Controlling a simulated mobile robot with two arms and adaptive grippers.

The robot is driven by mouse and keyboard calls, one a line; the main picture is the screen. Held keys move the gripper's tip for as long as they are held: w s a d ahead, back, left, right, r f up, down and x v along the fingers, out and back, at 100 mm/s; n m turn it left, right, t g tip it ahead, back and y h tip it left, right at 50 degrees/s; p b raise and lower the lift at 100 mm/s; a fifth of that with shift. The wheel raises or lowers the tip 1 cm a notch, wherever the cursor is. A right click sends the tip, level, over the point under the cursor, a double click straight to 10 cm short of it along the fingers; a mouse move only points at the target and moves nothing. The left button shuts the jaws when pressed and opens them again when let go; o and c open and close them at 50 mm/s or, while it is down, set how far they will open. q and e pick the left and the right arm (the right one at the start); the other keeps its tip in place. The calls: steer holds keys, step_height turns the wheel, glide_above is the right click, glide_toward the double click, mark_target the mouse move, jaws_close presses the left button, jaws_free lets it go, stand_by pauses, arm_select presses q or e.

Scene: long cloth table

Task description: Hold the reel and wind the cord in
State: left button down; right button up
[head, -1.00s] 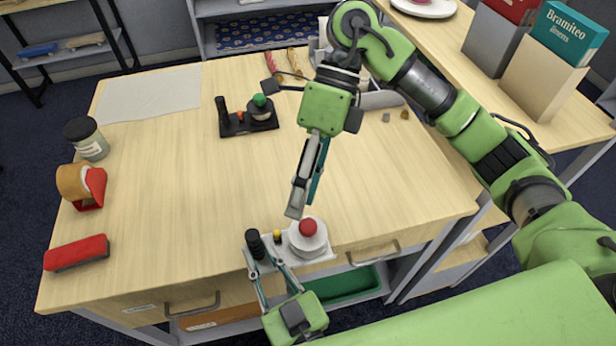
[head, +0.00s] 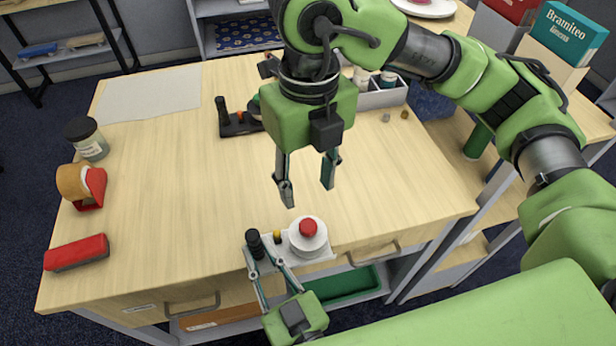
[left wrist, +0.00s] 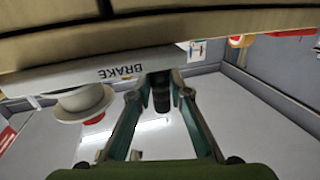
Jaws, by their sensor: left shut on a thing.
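The reel (head: 321,254) sits at the table's front edge. It has a pale base, a black upright grip (head: 255,243), a small yellow button and a white drum (head: 308,235) with a red knob. My left gripper (head: 266,268) is shut on the reel at its black grip end. In the left wrist view its fingers (left wrist: 160,95) close around the dark grip, beside the drum (left wrist: 84,102) and an inverted BRAKE label. My right gripper (head: 307,186) is open and empty, pointing down above the table, behind the drum. I cannot make out the cord.
A second, black reel-like device (head: 233,127) stands farther back, partly hidden by my right arm. A grey bin (head: 382,98) with jars is at the back right. A jar (head: 87,139), a tape dispenser (head: 82,187) and a red box (head: 76,253) line the left edge. The table middle is clear.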

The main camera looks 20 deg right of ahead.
stand_by(0.4)
arm_select(q)
steer(key=c, duration=1.8)
jaws_free()
steer(key=shift+s, duration=0.1)
